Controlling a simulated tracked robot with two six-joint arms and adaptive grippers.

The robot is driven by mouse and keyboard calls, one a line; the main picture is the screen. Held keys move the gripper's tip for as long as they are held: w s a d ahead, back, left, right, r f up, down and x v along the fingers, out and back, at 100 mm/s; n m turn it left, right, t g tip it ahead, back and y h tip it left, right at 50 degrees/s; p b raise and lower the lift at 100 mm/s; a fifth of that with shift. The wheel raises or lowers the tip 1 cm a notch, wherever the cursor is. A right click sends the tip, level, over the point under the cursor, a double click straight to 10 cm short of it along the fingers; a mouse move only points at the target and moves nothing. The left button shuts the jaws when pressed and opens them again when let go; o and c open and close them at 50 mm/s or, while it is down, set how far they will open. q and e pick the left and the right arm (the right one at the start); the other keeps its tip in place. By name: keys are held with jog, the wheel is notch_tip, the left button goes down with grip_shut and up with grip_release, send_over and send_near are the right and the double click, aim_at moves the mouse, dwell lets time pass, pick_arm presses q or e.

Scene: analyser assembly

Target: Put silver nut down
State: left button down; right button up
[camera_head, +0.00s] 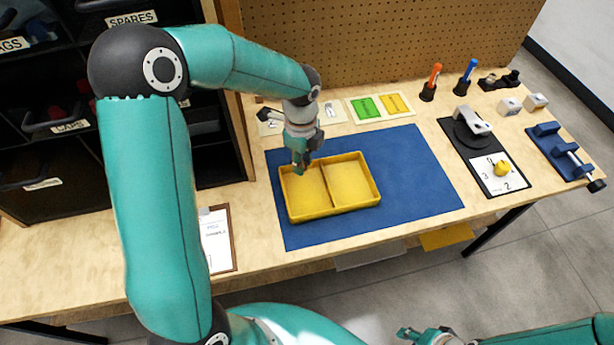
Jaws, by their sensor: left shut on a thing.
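My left gripper (301,167) points down over the left compartment of the yellow two-part tray (376,203), near its back edge. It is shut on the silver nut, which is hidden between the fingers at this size. The tray lies on the blue mat (425,185) and its right compartment looks empty. My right gripper (408,332) is at the bottom edge, low in front of the bench; its fingers are too small to read.
A clipboard (217,240) lies left of the mat. Green and yellow cards (367,108) lie behind it. The mat's right part is clear.

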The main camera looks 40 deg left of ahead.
aim_at(302, 181)
pick_arm(q)
jog(key=shift+f, duration=2.8)
jog(key=c, duration=1.2)
grip_release()
jog(key=shift+f, duration=0.1)
jog(key=shift+r, duration=0.2)
notch_tip(302, 181, up, 12)
jog(key=shift+f, duration=0.1)
